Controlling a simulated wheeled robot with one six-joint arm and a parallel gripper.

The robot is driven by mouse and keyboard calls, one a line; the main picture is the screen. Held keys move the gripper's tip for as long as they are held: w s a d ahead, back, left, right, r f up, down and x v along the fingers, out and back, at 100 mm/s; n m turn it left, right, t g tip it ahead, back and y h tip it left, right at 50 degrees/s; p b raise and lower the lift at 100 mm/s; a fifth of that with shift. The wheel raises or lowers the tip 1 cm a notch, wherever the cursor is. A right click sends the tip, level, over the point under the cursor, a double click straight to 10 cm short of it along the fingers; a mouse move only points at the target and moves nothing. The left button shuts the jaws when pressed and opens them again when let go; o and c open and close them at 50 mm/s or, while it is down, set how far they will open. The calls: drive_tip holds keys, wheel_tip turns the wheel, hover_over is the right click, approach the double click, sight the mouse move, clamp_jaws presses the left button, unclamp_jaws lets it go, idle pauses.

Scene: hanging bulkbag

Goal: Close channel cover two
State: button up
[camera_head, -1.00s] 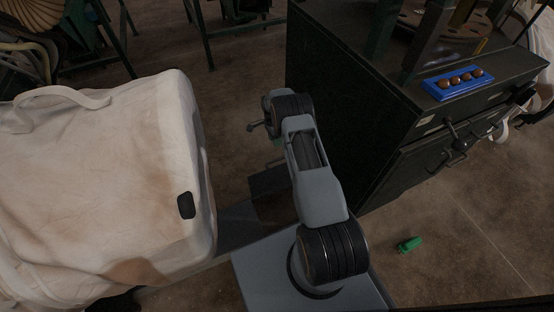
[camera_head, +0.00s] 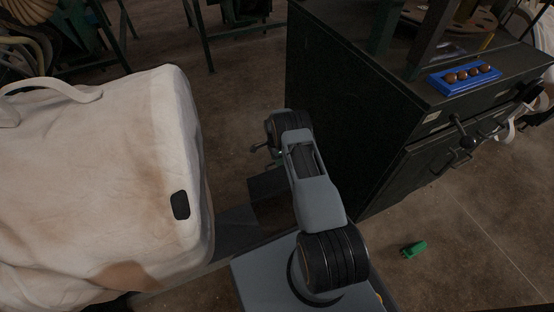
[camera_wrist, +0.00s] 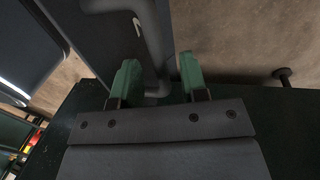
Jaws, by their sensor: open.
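I cannot make out anything marked as channel cover two in these views. My gripper (camera_wrist: 160,80) shows in the wrist view, with two green fingers apart and nothing held between them. A grey rounded part, which may be my own body, lies behind the fingers. In the head view my arm is folded, and its end is mostly hidden behind its own links. A dark cabinet (camera_head: 345,110) stands close to the right of my arm. A blue tray (camera_head: 438,84) with several round brown pieces lies on its top.
A large stained white bulk bag (camera_head: 100,170) with a black patch (camera_head: 181,205) fills the left. A small green object (camera_head: 414,249) lies on the floor at right. Handles (camera_head: 462,140) stick out from the cabinet front. Green-legged stands are at the back.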

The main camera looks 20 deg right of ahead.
clamp_jaws()
idle(0.3)
drive_tip(key=shift+r, duration=0.1)
